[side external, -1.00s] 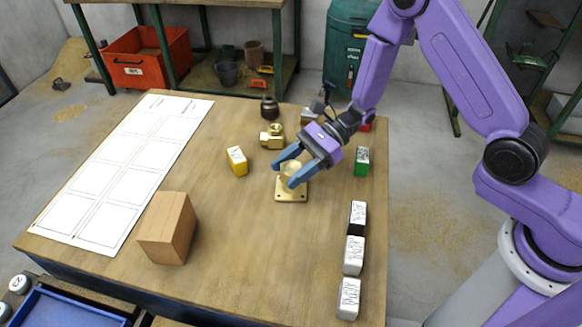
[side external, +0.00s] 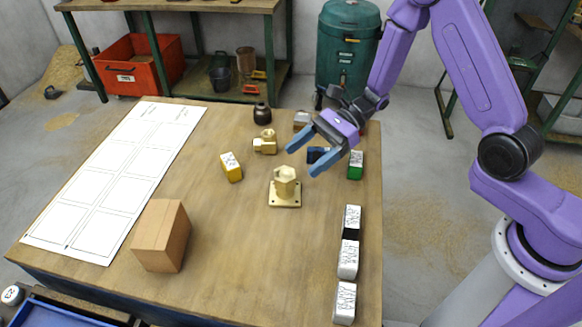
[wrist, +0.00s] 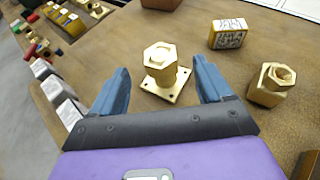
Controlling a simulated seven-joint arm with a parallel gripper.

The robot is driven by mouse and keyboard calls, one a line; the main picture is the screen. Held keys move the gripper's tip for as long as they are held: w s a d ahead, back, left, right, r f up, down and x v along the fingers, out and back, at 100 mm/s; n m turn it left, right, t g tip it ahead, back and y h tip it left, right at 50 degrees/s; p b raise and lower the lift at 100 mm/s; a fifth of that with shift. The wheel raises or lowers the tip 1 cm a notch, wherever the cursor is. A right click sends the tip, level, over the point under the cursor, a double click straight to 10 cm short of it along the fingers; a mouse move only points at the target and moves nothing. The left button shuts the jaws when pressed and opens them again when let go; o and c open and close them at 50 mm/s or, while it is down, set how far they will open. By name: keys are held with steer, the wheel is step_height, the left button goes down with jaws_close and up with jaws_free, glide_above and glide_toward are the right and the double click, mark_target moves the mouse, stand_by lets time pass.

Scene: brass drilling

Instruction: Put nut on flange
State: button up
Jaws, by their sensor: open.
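The brass flange (side external: 285,198) lies on the table with its square plate flat and its round neck upright. The hexagonal brass nut (side external: 286,174) sits on top of the neck and looks roughly level. In the wrist view, the nut (wrist: 160,55) covers the neck's top above the flange plate (wrist: 176,94). My gripper (side external: 303,160) is open and empty, raised above and to the right of the nut, apart from it. In the wrist view, my gripper's blue fingers (wrist: 161,72) frame the nut and flange with gaps.
A yellow box (side external: 231,167) and a brass fitting (side external: 265,143) stand behind left. A green box (side external: 356,165) is behind right. Several white-labelled blocks (side external: 348,259) line the right edge. A brown block (side external: 161,235) stands front left beside a white sheet (side external: 112,185).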

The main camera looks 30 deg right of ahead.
steer(key=v, duration=0.5)
steer(key=s+r+n+g+h, duration=0.4)
steer(key=s+n+g+h, duration=0.2)
steer(key=s+n, duration=0.7)
steer(key=s+d+r+n+t+h, duration=0.3)
steer(key=s+d+n+t+h, duration=0.3)
steer(key=s+d+n, duration=0.3)
steer(key=s+n+h, duration=0.1)
steer(key=s+n, duration=0.3)
steer(key=n, duration=0.4)
steer(key=shift+d+r+n, duration=0.25)
steer(key=shift+r+n, duration=0.05)
steer(key=shift+r, duration=0.05)
